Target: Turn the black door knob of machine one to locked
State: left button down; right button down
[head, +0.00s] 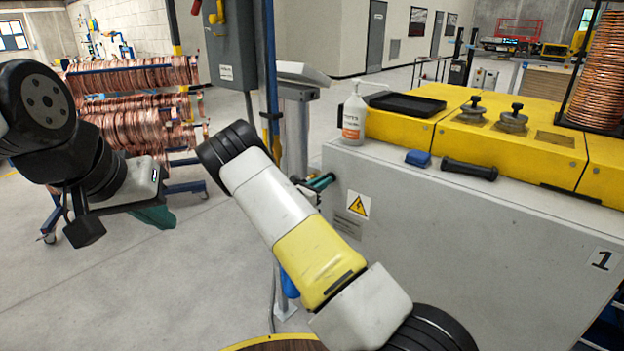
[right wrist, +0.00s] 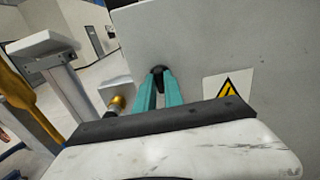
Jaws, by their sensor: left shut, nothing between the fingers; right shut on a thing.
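Machine one (head: 440,240) is a grey cabinet with yellow top covers and a "1" label on its side, at the right of the head view. The black door knob (right wrist: 158,71) sits on its grey side panel in the right wrist view. The teal fingers of my right gripper (right wrist: 159,84) are closed around it, hiding part of it. In the head view my right gripper (head: 322,183) is at the panel's left end, and the knob is not clear there. My left gripper (head: 155,216) hangs shut and empty at the left, away from the machine.
A yellow warning sign (head: 358,204) is on the panel beside the knob. A white pump bottle (head: 354,120), a blue block (head: 418,158) and a black handle (head: 469,169) are on the machine's top. A rack of copper coils (head: 140,100) stands behind my left arm.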

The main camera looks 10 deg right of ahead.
jog(key=shift+n, duration=0.3)
jog(key=shift+w+a+f+n, duration=0.1)
jog(key=shift+n, duration=4.2)
jog(key=shift+w+a+f+n, duration=0.1)
jog(key=shift+n, duration=4.2)
jog(key=c, duration=1.4)
grip_release()
jog(key=shift+c, duration=0.2)
